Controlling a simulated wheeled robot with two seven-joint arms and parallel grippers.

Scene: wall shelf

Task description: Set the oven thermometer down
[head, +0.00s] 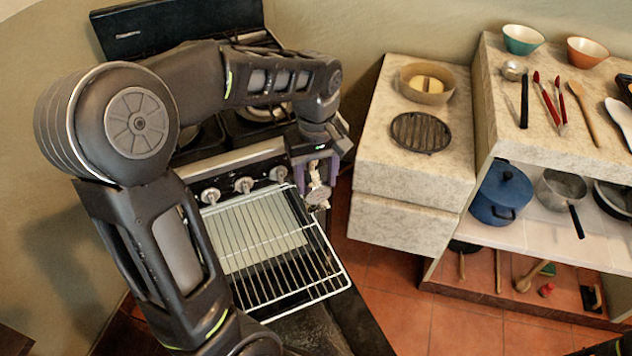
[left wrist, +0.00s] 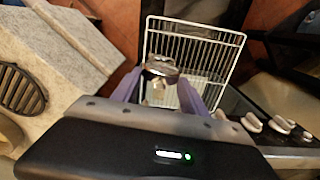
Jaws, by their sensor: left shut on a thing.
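My left gripper (head: 318,180) is shut on the oven thermometer (head: 317,195), a small round metal dial. In the head view it hangs near the right end of the stove's knob panel, above the right edge of the pulled-out oven rack (head: 336,259). In the left wrist view the thermometer (left wrist: 160,68) sits between the purple fingers (left wrist: 158,92), with the white wire rack (left wrist: 202,31) beyond it. The thermometer appears to be held clear of the rack. Its dial face is too small to read. My right gripper is not in view.
The stove's knobs (head: 244,185) lie just left of the gripper. A stone counter (head: 372,160) with a round grate (head: 420,132) stands to the right. Shelves with a blue pot (head: 499,192) and utensils are farther right. Most of the rack is bare.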

